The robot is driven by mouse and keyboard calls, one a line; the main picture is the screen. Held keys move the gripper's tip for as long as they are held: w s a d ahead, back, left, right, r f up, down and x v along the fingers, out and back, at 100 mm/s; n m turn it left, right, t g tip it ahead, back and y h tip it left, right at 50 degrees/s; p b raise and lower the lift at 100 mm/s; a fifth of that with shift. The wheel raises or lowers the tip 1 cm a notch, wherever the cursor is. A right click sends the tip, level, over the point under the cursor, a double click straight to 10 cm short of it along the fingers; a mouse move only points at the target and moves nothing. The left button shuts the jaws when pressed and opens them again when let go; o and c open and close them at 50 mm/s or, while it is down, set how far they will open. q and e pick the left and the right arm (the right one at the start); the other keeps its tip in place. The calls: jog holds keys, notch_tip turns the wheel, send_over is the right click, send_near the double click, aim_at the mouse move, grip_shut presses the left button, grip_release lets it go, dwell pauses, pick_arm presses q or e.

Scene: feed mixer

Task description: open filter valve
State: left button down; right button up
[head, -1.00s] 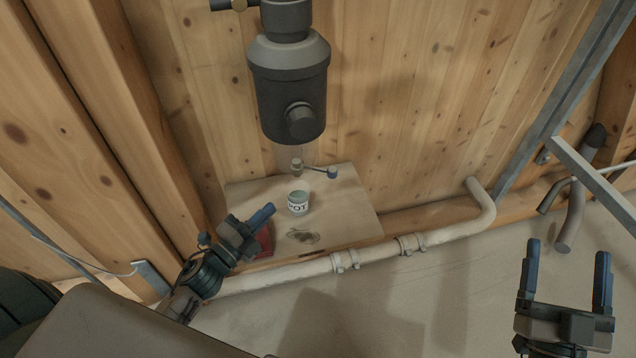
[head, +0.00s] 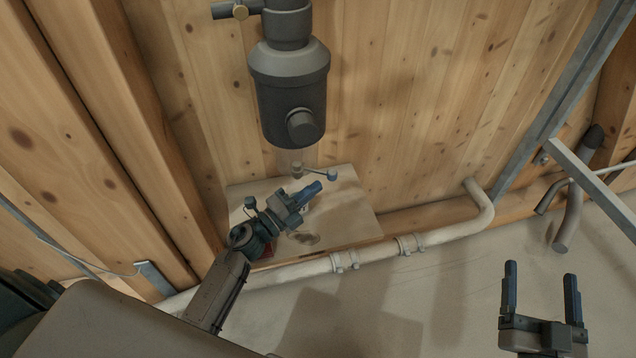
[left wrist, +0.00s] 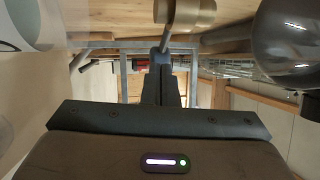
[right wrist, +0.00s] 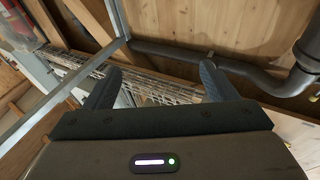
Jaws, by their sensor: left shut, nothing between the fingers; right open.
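A dark grey filter housing (head: 291,95) with a round side knob hangs at upper centre in the head view. Below it, a small valve has a pale brass body (head: 297,169) and a thin lever with a blue end (head: 332,175). My left gripper (head: 316,188) is shut and empty, its tips close to the lever's blue end; I cannot tell whether they touch. In the left wrist view the brass body (left wrist: 190,12) and its rod show just beyond the shut fingers. My right gripper (head: 540,275) is open and empty at lower right, far from the valve.
A pale board (head: 350,215) lies beneath the left gripper, which hides the pot on it. A pale pipe (head: 375,254) runs along its front edge. Metal beams (head: 555,100) cross at right. The floor between the grippers is clear.

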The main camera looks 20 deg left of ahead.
aim_at(318, 172)
pick_arm(q)
jog(key=shift+x, duration=1.05)
pick_arm(e)
jog(key=shift+f, duration=0.35)
jog(key=shift+g, duration=0.3)
pick_arm(q)
jog(key=shift+w+d+n+t+y+p, duration=0.15)
jog(key=shift+w+n+t+y+p, duration=0.45)
jog(key=shift+y, duration=0.3)
pick_arm(e)
notch_tip(318, 172, down, 8)
jog(key=s+g, duration=0.2)
jog(key=g, duration=0.2)
jog(key=shift+s+a+g, duration=0.3)
jog(key=shift+s+a, duration=0.05)
jog(key=shift+r, duration=0.15)
